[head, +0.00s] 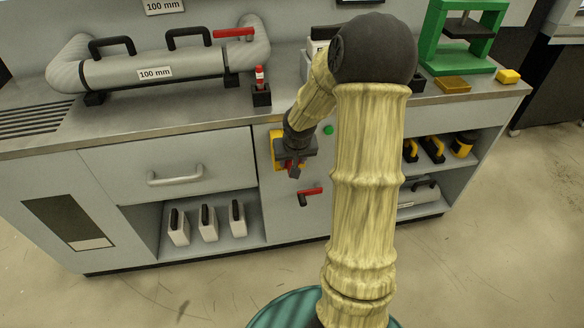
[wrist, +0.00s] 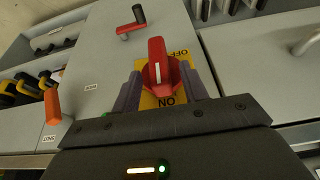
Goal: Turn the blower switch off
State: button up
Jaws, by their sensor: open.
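The blower switch is a red rotary knob (wrist: 158,66) with a white pointer line, on a yellow plate (wrist: 148,101) marked OFF and ON. The wrist view shows it upside down, with OFF at the top and ON at the bottom; the knob's grip stands roughly upright in the picture. My gripper (wrist: 166,88) is open, with one grey finger on each side of the knob. I cannot tell whether the fingers touch it. In the head view my gripper (head: 293,168) is at the cabinet front and hides the knob; part of the yellow plate (head: 276,148) shows.
A red lever (head: 311,192) sits below the switch, also in the wrist view (wrist: 132,28). A green button (head: 328,130) is to the right. A drawer handle (head: 175,176) sticks out at left. Shelves (head: 205,245) lie below. A red-capped item (head: 260,85) stands on the counter.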

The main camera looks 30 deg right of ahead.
jog(key=shift+b+x, duration=0.3)
jog(key=shift+x, duration=1.15)
grip_shut()
